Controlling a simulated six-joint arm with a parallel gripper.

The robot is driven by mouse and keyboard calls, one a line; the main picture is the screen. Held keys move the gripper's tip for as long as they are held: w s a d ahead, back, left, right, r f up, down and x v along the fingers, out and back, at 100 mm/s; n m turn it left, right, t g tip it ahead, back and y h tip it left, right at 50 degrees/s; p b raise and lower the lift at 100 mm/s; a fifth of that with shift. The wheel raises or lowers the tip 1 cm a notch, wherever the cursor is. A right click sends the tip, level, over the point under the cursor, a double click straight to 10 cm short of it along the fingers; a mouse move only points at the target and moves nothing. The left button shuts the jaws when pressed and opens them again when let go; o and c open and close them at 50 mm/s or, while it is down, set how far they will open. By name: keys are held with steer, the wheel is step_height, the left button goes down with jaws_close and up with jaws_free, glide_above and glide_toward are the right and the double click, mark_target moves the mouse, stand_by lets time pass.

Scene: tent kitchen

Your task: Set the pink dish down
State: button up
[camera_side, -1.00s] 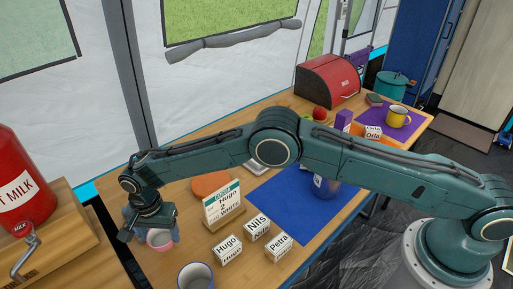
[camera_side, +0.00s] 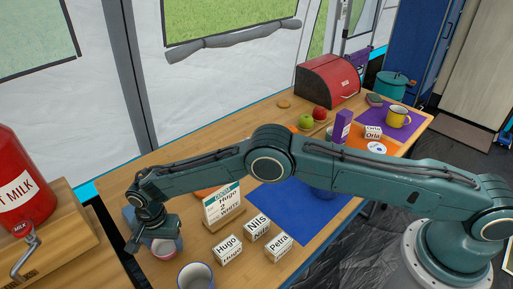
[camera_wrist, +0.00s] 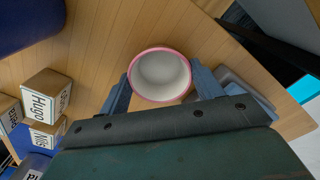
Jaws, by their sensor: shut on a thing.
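The pink dish (camera_side: 163,249) is a small round bowl at the near left end of the wooden table. In the wrist view the dish (camera_wrist: 160,74) shows a pink rim and a pale, empty inside. My gripper (camera_wrist: 161,86) is shut on it, with one blue-grey finger on each side. In the side view my gripper (camera_side: 160,240) covers the upper part of the dish. The dish is at or just above the tabletop; I cannot tell whether its base touches the wood.
A dark-rimmed cup (camera_side: 195,277) and boxes marked Hugo (camera_side: 227,249), Nils (camera_side: 257,227) and Petra (camera_side: 278,247) stand nearby. A standing order card (camera_side: 224,207) is behind them. A blue mat (camera_side: 300,218) lies to the right. A red milk can (camera_side: 22,185) is left.

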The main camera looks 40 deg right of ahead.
mark_target(167, 249)
steer(key=o, duration=1)
steer(key=shift+r, duration=0.1)
step_height(167, 249, up, 12)
stand_by(0.5)
